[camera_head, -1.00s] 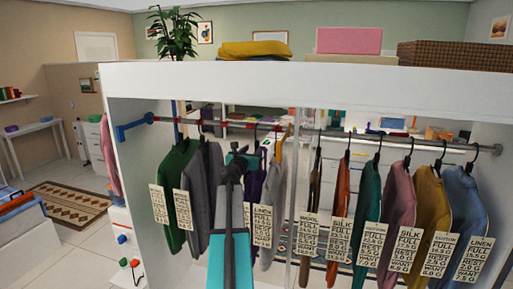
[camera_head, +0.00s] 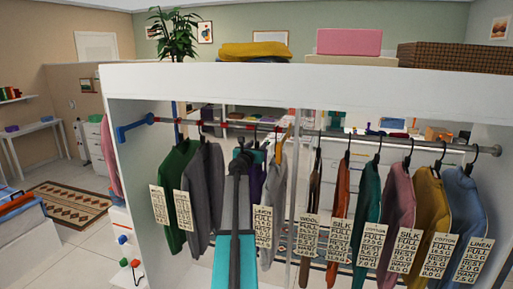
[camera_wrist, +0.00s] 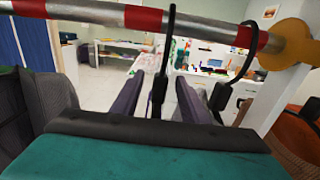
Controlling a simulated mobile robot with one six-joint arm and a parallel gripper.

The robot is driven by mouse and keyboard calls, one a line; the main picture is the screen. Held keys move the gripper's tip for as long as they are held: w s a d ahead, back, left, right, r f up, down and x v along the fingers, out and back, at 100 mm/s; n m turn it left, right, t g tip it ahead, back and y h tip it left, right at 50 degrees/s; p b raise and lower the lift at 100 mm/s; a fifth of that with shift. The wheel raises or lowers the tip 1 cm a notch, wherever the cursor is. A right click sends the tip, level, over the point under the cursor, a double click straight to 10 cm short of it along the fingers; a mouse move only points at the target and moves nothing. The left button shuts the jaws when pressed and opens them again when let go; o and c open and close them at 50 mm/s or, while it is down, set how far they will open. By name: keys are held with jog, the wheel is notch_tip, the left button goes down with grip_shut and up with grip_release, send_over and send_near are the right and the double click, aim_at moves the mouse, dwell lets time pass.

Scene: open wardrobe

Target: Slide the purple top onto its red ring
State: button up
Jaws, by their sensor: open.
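The purple top (camera_head: 258,184) hangs from the rail in the left bay, mostly hidden behind my arm and a paper tag in the head view. My gripper (camera_head: 241,156) is in front of it. In the wrist view my gripper (camera_wrist: 160,78) is open, with its two dark fingers on either side of a black hanger stem (camera_wrist: 158,92). The top below that hanger is hidden by the gripper's body. Red bands mark the rail; one red band (camera_wrist: 142,18) is just left of this hook and another red band (camera_wrist: 246,38) is to its right. I cannot tell which is the top's ring.
A grey top (camera_head: 203,195) and a green top (camera_head: 178,190) hang left. Another grey top (camera_head: 275,200) hangs close on the right, before a yellow rail piece (camera_wrist: 293,42) and white divider (camera_head: 296,170). Several tagged tops fill the right bay.

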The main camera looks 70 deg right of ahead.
jog(key=c, duration=1)
grip_shut()
jog(key=shift+w, duration=0.1)
jog(key=w+b, duration=0.2)
jog(key=w, duration=1.3)
jog(key=shift+a, duration=0.45)
jog(key=o, duration=0.9)
grip_release()
jog(key=shift+a, duration=0.15)
